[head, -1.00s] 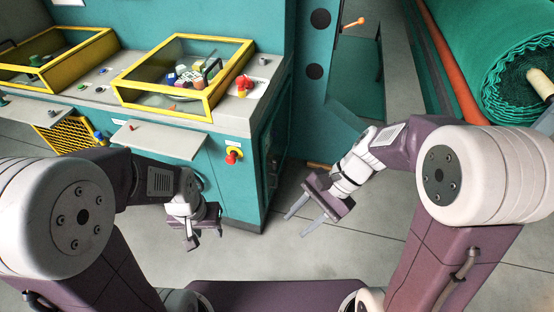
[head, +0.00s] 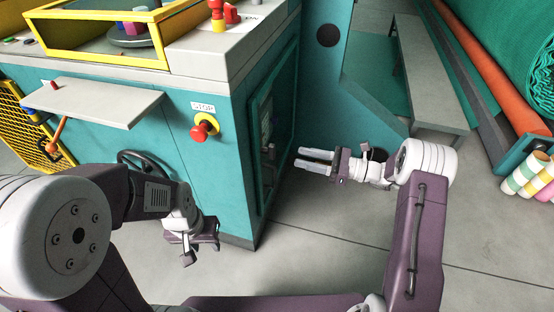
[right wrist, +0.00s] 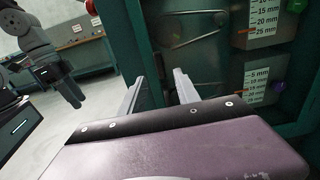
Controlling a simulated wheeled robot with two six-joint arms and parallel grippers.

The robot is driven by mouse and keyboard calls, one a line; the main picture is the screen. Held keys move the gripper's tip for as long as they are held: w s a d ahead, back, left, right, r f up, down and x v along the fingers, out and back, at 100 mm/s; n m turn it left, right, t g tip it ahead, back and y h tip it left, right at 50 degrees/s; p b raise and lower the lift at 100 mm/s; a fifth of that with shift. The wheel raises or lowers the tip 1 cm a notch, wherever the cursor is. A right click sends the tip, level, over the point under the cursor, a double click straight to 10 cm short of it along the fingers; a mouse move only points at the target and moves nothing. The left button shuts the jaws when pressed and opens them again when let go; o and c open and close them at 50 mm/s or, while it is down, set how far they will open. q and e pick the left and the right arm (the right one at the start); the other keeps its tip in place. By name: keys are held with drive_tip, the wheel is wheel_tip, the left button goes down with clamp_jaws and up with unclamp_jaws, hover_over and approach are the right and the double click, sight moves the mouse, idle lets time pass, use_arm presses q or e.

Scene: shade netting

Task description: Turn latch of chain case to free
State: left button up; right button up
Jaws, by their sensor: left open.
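The machine's side carries a tall, dark-framed panel (head: 272,130), seen at a steep slant in the head view. In the right wrist view its recess shows a dark green cover (right wrist: 188,45), which may be the chain case. I cannot make out its latch for certain. My right gripper (head: 299,158) is open and empty, its fingers pointing left at the panel's lower part. In the right wrist view its fingertips (right wrist: 159,76) are apart, in front of the cover's lower edge. My left gripper (head: 202,253) is open and empty, low in front of the machine.
A red stop button (head: 202,129), a grey shelf (head: 105,100) and a black handwheel (head: 145,165) are on the machine's front. Floor (head: 320,240) is clear.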

sight(275, 151)
drive_tip(key=b+x, duration=0.3)
drive_tip(key=x, duration=0.5)
drive_tip(key=shift+a+f+b, duration=0.1)
drive_tip(key=shift+a+b, duration=0.15)
drive_tip(key=shift+b, duration=0.1)
drive_tip(key=shift+w+a, duration=0.1)
drive_tip(key=shift+a, duration=0.2)
clamp_jaws()
